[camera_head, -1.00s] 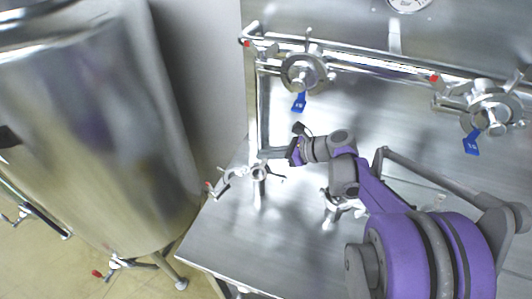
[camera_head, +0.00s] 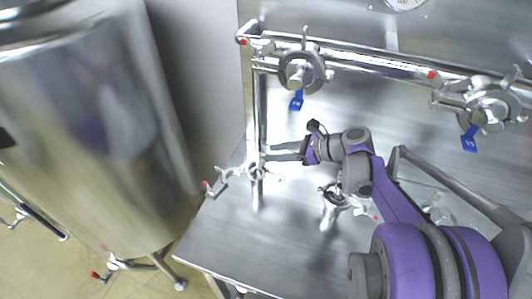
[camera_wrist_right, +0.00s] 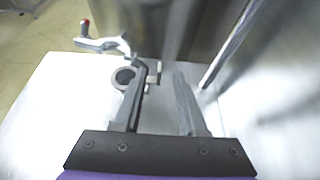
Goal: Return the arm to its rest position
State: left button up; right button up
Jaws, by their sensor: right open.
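My right arm comes in from the lower right in the head view. Its purple and grey wrist holds the right gripper (camera_head: 268,152), which is open with its two dark fingers pointing left. My left gripper is not in view.
A steel table (camera_head: 240,238) lies below the arm. A red-tipped valve handle (camera_head: 217,187) sticks out at left. A pipe (camera_head: 370,65) with blue-tagged valves (camera_head: 302,73) runs behind. A second fitting (camera_head: 335,198) stands below the wrist. A large tank (camera_head: 90,140) fills the left.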

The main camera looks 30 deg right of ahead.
jog(key=v, duration=0.6)
jog(key=shift+s+d, duration=0.2)
